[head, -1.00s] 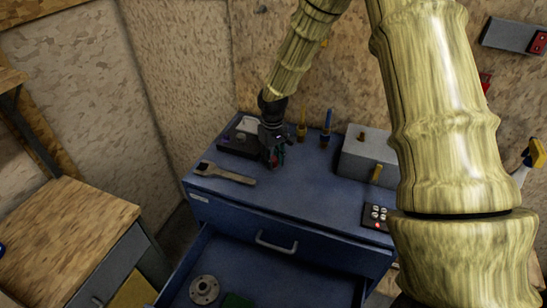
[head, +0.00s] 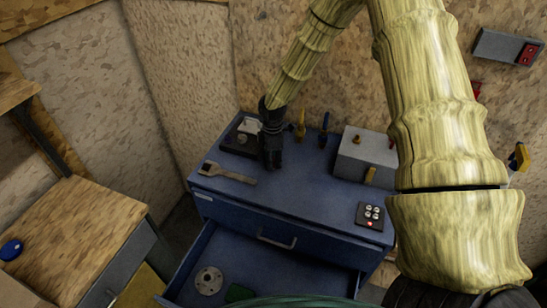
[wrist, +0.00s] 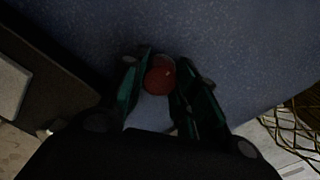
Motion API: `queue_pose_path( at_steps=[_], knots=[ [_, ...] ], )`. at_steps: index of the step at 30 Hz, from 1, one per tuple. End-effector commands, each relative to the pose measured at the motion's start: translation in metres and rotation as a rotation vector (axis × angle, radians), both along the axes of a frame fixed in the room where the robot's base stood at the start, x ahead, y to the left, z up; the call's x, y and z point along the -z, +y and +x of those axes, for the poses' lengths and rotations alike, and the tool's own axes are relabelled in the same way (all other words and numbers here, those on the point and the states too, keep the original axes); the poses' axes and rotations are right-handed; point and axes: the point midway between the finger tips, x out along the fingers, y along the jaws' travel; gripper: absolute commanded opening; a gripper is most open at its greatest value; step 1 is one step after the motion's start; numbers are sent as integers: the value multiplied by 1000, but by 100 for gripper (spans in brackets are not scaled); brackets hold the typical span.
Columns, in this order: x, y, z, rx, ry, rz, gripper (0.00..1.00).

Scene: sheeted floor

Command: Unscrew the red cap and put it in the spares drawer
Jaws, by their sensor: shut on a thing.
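The red cap (wrist: 160,76) shows in the wrist view between the teal fingers of my gripper (wrist: 160,82). My gripper is shut on it. A pale, partly hidden shape lies just below the cap in that picture; I cannot tell whether the cap is still on a thread. In the head view my gripper (head: 272,163) points down over the blue cabinet top (head: 290,190), and the cap is hidden there.
A wrench (head: 228,173) lies on the cabinet top, left of my gripper. A dark box with a pale block (head: 248,130) stands behind it. A grey box (head: 364,158) and a button panel (head: 370,215) are to the right. A wooden-topped bench (head: 70,235) stands left.

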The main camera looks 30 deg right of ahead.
Motion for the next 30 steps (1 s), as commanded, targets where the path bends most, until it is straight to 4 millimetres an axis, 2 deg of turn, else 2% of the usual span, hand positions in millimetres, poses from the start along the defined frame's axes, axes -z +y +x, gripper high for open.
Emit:
queue_pose_path(
  at_steps=[5, 13, 14, 17, 24, 26, 30],
  knots=[
    [0, 0, -1, -129, 3, 0, 0],
    [1, 0, -1, -146, 2, 0, 0],
    [1, 0, -1, -145, 2, 0, 35],
    [1, 0, -1, -145, 2, 0, 53],
    [1, 0, 0, -144, 1, -1, 54],
    [1, 0, 0, -144, 1, -1, 47],
    [0, 0, 0, -144, 1, -1, 47]
  ],
)
